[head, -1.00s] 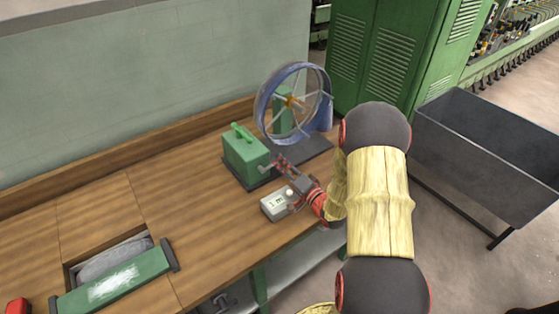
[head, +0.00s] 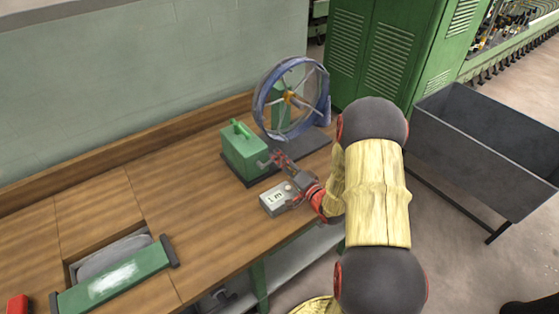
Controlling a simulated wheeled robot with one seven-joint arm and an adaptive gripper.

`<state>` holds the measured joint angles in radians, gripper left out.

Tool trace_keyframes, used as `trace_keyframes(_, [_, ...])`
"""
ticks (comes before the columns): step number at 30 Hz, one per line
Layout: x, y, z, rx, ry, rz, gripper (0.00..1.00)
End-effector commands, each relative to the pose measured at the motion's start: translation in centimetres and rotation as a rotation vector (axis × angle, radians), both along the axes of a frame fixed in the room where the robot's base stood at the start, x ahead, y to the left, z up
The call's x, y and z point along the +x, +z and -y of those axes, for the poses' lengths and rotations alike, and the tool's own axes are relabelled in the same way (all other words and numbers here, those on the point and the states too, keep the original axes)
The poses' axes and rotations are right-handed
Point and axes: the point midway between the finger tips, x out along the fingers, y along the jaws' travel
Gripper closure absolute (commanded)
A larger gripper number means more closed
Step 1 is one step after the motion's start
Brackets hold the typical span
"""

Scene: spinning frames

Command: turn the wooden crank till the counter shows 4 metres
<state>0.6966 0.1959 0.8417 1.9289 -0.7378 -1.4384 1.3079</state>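The green winding box (head: 243,152) stands on a dark base on the wooden bench. A grey crank arm (head: 264,163) shows at its right side. The wooden handle cannot be made out; my gripper covers that spot. My gripper (head: 279,158), red and dark, is at the crank, right of the box. Its fingers are too small and overlapped to tell if they are closed on the handle. The blue-rimmed reel (head: 291,98) stands upright behind. The pale counter (head: 276,200) lies in front of the box, close below my gripper; its small display seems to read 1 m.
A green roller bar (head: 113,279) lies across a bench opening at the lower left, with a red object (head: 17,305) beside it. A grey bin (head: 487,145) stands right of my arm. The bench's middle left is clear.

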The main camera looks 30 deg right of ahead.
Motion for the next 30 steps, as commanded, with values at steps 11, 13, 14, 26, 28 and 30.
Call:
trace_keyframes(11, [-0.2, 0.1, 0.0, -0.001, 0.001, 0.002, 0.65])
trace_keyframes(13, [-0.7, 0.1, 0.0, 0.000, 0.000, 0.001, 0.65])
trace_keyframes(14, [-1.0, 0.1, 0.1, 0.000, 0.000, 0.001, 0.65])
trace_keyframes(26, [-8.6, 0.1, 0.5, 0.000, -0.004, 0.001, 0.65])
trace_keyframes(28, [-9.7, 0.1, 0.5, 0.000, -0.003, 0.000, 0.65])
trace_keyframes(30, [-10.5, 0.0, 0.5, 0.000, -0.003, 0.000, 0.65])
